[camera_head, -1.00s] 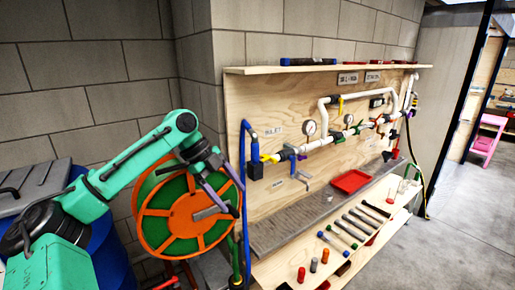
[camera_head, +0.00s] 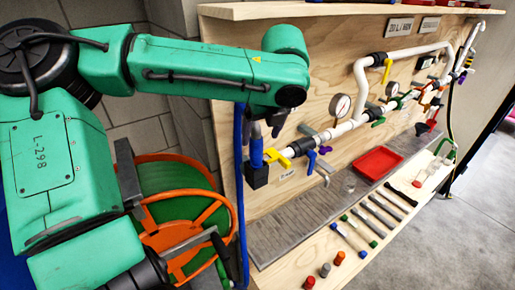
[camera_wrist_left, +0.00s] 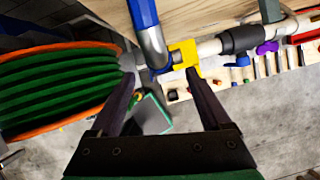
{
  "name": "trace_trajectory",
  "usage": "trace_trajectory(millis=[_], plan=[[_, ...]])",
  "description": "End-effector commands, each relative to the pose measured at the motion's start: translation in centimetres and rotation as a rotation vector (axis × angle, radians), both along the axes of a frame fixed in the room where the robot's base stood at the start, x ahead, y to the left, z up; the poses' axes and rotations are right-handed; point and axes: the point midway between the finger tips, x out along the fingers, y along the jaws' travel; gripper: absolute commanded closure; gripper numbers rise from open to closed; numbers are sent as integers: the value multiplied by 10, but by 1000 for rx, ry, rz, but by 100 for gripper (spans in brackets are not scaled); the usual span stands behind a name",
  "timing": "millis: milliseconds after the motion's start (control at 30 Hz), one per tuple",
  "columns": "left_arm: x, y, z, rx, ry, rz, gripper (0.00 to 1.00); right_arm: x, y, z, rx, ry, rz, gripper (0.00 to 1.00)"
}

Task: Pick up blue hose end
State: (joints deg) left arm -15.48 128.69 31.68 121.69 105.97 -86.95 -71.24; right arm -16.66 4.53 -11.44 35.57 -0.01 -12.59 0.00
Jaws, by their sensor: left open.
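The blue hose (camera_head: 238,165) runs down the edge of the wooden panel. Its blue end part (camera_head: 256,150) stands at the black block at the left end of the white pipe; my arm hides the hose's upper bend. In the left wrist view the blue hose (camera_wrist_left: 144,13) comes down from the top into a grey curved fitting beside a yellow valve handle (camera_wrist_left: 185,55). My right gripper is not seen.
An orange and green hose reel (camera_head: 180,205) stands left of the panel. White pipework with gauges (camera_head: 340,105) runs along the panel. Below are a grey ledge, a red tray (camera_head: 378,163) and several tools on a wooden shelf. Open floor lies to the right.

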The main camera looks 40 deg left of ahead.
Motion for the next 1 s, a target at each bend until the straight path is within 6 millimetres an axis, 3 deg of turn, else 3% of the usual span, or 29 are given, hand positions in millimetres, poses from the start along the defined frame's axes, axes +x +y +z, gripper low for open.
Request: trace_trajectory(millis=[100, 200, 400, 500, 633, 667, 867, 1000], plan=[[3, 7, -18, 0, 3, 1, 19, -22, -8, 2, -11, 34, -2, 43], [5, 11, -30, -2, 4, 2, 19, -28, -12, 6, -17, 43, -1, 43], [11, 23, -65, -2, 2, 4, 19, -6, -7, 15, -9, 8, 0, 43], [12, 25, -71, -1, -2, 2, 19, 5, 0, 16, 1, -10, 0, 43], [12, 25, -71, -1, -3, 2, 19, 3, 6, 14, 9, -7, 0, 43], [12, 25, -71, -1, -3, 2, 23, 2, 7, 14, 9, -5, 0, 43], [12, 25, -71, -1, -2, 2, 99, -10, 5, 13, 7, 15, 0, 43], [12, 25, -71, -1, -2, 2, 100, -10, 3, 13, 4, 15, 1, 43]])
